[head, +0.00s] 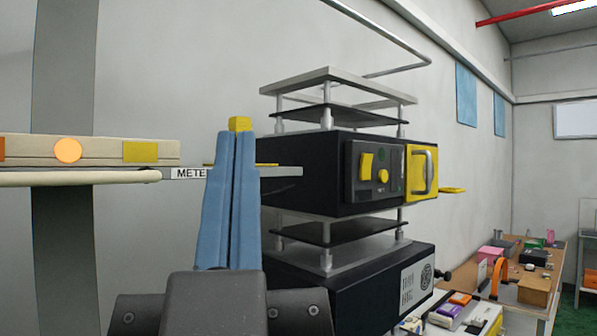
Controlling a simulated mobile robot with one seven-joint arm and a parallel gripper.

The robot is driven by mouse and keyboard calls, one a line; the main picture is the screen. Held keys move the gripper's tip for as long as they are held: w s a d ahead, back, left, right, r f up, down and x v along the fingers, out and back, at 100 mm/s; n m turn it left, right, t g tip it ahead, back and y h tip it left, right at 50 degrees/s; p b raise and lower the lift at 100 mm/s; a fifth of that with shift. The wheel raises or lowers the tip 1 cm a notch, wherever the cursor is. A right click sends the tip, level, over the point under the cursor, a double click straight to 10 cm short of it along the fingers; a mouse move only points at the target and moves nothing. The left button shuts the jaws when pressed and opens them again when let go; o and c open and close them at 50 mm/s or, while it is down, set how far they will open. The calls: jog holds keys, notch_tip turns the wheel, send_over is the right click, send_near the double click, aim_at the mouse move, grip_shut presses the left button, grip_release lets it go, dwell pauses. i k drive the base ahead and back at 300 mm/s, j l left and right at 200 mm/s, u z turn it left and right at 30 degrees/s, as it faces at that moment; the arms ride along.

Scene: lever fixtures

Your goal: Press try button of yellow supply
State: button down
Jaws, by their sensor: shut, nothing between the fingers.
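The yellow supply is a black box (310,150) on a shelf rack, right of my gripper in the head view. Its front has a yellow panel (412,190) with a grey handle (429,170). On a dark plate left of that are a yellow rocker switch (366,163) and a small round yellow button (383,176). The lettering is too small to read, so I cannot confirm which is the try button. My gripper (238,134) has its blue fingers shut and empty, pointing up, left of these controls and apart from them. A yellow block shows at its tips.
Another black box (350,285) is below the supply. A cluttered wooden table (535,285) stands at right.

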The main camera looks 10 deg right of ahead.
aim_at(382, 174)
jog(key=i+l+z, duration=0.1)
jog(key=l, duration=0.25)
jog(key=i+l+z, duration=0.15)
jog(key=l, duration=0.25)
jog(key=l+u, duration=0.2)
jog(key=l, duration=0.25)
jog(key=k+l+u, duration=0.2)
jog(key=l, duration=0.25)
jog(key=i+l, duration=0.05)
jog(key=i, duration=0.05)
